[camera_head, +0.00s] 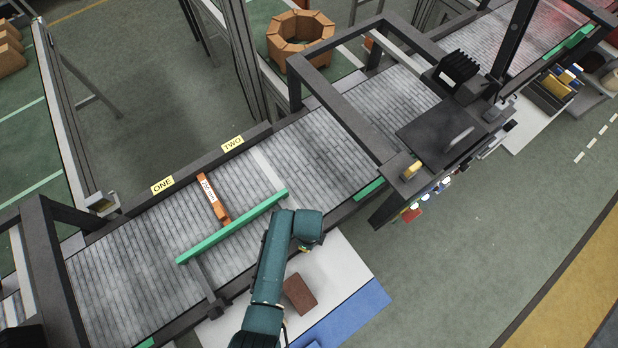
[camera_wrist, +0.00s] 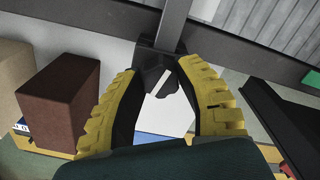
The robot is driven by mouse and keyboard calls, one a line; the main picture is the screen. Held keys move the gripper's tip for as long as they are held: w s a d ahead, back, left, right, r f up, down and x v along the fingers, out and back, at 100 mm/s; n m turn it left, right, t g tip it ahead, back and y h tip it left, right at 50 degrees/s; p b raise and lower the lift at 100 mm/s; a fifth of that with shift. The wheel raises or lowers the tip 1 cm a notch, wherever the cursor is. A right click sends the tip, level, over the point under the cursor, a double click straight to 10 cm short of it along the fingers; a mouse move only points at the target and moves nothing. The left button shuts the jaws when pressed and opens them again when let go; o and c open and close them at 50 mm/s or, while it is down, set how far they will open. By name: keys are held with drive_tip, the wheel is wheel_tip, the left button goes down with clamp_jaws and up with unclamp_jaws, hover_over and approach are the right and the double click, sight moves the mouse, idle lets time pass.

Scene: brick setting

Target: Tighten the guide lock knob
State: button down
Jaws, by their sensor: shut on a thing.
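The guide lock knob (camera_wrist: 153,80) is dark with a pale stripe, in the wrist view, below a dark clamp block (camera_wrist: 148,58) on a grey rod. My gripper (camera_wrist: 158,72) has yellow-ribbed fingers on both sides of it and is shut on the knob. In the head view my gripper (camera_head: 304,248) is mostly hidden under my wrist, at the conveyor's near edge, and the knob is hidden there. The green guide rail (camera_head: 232,227) lies slanted across the belt. Another rod and clamp (camera_head: 215,308) hold its left part.
An orange labelled brick (camera_head: 214,200) lies between the guide rail and the "ONE" and "TWO" signs. A brown brick (camera_head: 299,294), also in the wrist view (camera_wrist: 62,105), stands close beside my gripper on a white surface (camera_head: 345,268). A dark frame (camera_head: 340,110) spans the belt at right.

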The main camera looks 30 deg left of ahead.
drive_tip(key=shift+m, duration=1.1)
drive_tip(key=shift+f, duration=0.1)
drive_tip(key=c, duration=0.6)
unclamp_jaws()
wheel_tip(320, 180, up, 12)
drive_tip(key=shift+r, duration=0.1)
